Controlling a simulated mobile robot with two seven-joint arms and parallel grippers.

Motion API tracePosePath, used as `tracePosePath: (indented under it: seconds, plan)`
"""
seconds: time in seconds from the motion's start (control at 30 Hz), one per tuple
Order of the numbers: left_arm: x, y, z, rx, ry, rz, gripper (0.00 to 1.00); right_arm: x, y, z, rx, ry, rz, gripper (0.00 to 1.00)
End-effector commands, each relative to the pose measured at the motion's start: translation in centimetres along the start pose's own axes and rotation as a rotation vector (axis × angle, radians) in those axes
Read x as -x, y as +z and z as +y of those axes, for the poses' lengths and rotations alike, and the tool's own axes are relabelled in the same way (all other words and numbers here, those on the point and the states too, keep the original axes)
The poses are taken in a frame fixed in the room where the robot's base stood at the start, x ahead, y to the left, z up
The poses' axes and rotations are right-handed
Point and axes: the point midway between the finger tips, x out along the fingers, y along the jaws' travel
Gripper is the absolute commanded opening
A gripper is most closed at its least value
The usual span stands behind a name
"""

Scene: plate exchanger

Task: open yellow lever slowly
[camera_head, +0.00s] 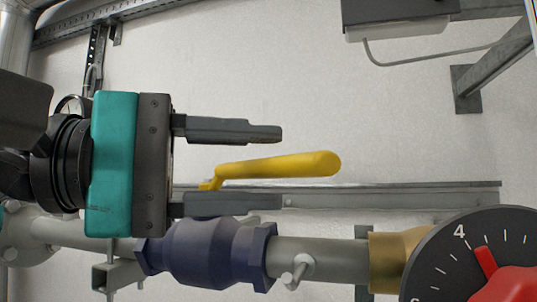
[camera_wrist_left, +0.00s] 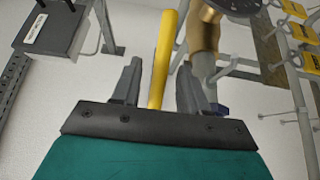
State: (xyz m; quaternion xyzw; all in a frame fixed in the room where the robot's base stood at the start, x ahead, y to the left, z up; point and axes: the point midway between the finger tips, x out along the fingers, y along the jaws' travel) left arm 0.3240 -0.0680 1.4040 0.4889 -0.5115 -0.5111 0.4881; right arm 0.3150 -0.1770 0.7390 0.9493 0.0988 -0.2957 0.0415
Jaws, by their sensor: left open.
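The yellow lever (camera_head: 280,164) lies nearly level in the head view, its rounded free end pointing right and slightly up. It sits above a dark blue valve body (camera_head: 208,252) on a grey pipe. My left gripper (camera_head: 258,166) comes in from the left with its jaws open. One finger shows above the lever and the other below it. In the left wrist view, the lever (camera_wrist_left: 164,60) runs between the two open fingers (camera_wrist_left: 158,85), with gaps on both sides. The lever's base is partly hidden by the gripper. My right gripper is not in view.
A dial gauge (camera_head: 478,258) with a red pointer and brass fitting (camera_head: 396,258) stands at lower right. A metal rail (camera_head: 400,195) runs behind the lever. A grey box (camera_head: 400,14) hangs at upper right. The wall area above the lever is clear.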

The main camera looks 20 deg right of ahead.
Motion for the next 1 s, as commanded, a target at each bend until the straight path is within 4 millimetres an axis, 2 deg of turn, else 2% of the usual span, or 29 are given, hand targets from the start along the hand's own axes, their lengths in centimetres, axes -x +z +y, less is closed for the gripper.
tracePosePath:
  seconds: [0.2, 0.5, 0.9, 1.0]
  plan:
    - [-1.8, -0.1, 0.0, 0.002, 0.0, 0.0, 0.44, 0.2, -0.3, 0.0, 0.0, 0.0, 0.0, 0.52]
    - [-2.0, -0.1, 0.0, 0.002, 0.001, 0.001, 0.44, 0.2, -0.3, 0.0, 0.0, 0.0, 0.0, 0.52]
    - [-1.9, -0.1, 0.0, 0.002, 0.0, 0.001, 0.05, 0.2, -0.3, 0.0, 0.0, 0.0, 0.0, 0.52]
    - [-1.9, -0.1, 0.0, 0.002, 0.0, 0.001, 0.0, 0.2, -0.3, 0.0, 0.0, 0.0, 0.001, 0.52]
